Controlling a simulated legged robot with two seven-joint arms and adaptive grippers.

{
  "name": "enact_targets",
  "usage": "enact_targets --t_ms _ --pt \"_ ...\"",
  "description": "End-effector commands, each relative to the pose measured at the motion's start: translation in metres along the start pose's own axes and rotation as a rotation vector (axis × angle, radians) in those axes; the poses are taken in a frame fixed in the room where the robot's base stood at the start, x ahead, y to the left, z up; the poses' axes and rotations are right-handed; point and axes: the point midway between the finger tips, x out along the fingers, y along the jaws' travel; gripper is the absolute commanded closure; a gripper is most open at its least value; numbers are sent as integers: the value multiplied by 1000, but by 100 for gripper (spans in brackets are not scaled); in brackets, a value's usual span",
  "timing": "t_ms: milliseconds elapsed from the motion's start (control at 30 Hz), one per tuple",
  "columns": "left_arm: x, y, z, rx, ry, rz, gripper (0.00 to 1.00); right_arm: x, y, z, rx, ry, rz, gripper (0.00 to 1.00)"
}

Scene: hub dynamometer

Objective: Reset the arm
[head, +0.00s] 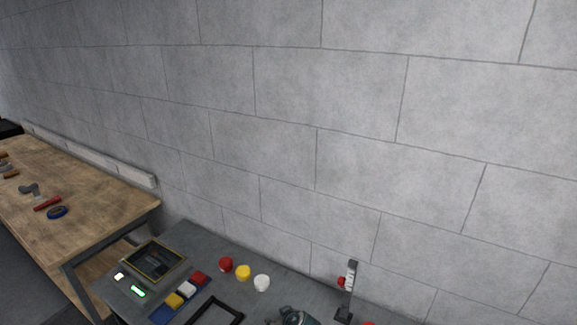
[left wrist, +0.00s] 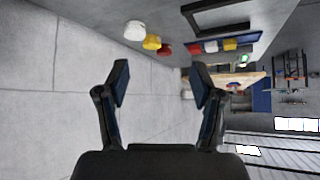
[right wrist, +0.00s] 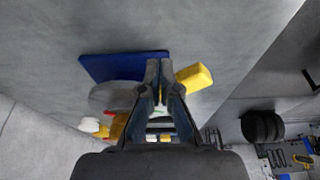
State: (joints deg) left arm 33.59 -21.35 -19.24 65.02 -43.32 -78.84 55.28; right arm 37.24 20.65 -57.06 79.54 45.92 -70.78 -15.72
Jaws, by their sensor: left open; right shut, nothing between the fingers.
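In the head view an upright dark post with a white strip (head: 350,275) stands on the grey bench at the lower right, with a red round piece beside it. I cannot tell whether it is the arm of the task. My left gripper (left wrist: 160,82) is open and empty in the left wrist view, with the wall and bench edge beyond its fingers. My right gripper (right wrist: 159,68) is shut and empty in the right wrist view. Behind its fingers are a blue plate (right wrist: 110,66), a partly hidden grey disc (right wrist: 108,95) and a yellow block (right wrist: 194,77). I make out neither gripper clearly in the head view.
The grey bench (head: 205,238) carries a screen box (head: 154,261), red (head: 226,264), yellow (head: 243,272) and white (head: 262,282) round pieces, a blue tray with coloured blocks, and a black frame (head: 215,315). A wooden workbench (head: 90,195) stands left. A block wall rises behind.

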Motion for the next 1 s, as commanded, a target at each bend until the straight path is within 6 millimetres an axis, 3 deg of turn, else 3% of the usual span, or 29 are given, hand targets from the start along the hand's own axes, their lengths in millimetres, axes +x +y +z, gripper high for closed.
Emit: enact_targets --t_ms 33,233,567,1000 --pt "-15 18 17 3 -29 34 33 -5 1 0 -1 1 1 100" --pt "-14 18 18 3 -30 34 33 -19 3 -3 -1 0 0 100" --pt "-13 17 18 3 -31 31 33 -22 3 -6 -3 7 1 100" --pt "10 -7 23 -16 -38 -12 33 -23 -19 -19 -23 31 -25 100"
